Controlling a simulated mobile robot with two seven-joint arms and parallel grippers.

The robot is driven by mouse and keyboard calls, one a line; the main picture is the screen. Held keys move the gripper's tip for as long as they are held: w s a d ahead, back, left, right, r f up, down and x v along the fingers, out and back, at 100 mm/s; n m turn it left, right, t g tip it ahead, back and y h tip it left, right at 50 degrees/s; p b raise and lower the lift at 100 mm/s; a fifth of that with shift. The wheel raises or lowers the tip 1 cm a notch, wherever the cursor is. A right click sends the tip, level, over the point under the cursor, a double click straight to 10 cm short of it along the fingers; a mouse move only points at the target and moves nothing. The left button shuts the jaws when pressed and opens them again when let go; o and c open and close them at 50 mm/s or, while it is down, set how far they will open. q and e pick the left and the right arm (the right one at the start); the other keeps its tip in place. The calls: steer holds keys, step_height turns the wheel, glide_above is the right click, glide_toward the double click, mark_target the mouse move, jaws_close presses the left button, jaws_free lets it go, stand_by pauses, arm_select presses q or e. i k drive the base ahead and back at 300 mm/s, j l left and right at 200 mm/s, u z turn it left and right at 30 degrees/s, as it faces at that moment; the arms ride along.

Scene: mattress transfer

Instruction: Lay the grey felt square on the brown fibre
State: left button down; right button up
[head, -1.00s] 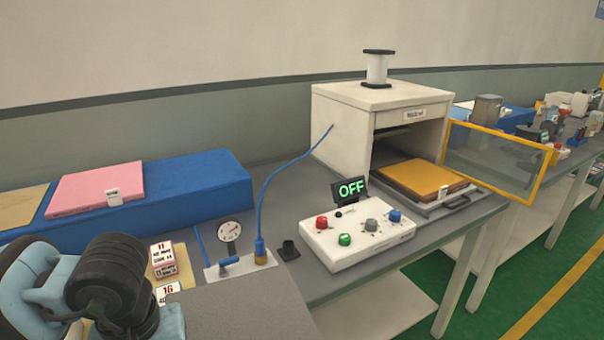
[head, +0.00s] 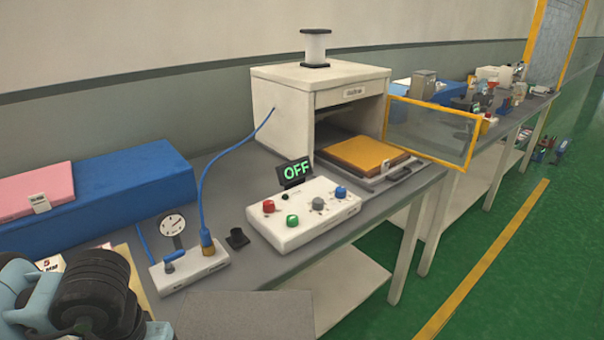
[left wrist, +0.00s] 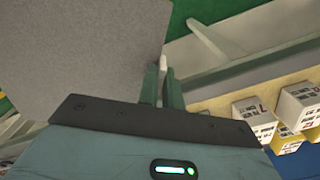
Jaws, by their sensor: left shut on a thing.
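The grey felt square (head: 245,315) shows at the bottom of the head view, in front of the bench. It fills the upper left of the left wrist view (left wrist: 85,50). My left gripper (left wrist: 163,85) is shut on its edge; its fingertips are hard to make out in the head view. An orange-brown pad (head: 365,153), which may be the brown fibre, lies on a tray (head: 385,178) at the mouth of a white box oven (head: 285,100). The felt is well apart from this pad. My right gripper is not in view.
A white control box (head: 305,215) with an OFF display (head: 295,171) stands before the oven. A gauge block (head: 188,268) with a blue hose is left of it. A yellow-framed clear panel (head: 435,130) stands beside the tray. A pink pad (head: 35,190) lies at left.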

mark_target(365, 151)
steer(key=i+l+z, duration=0.15)
steer(key=l+z, duration=0.25)
steer(key=i+l+z, duration=0.15)
steer(key=z, duration=0.25)
steer(key=i+l+z, duration=0.2)
steer(key=i+l, duration=0.45)
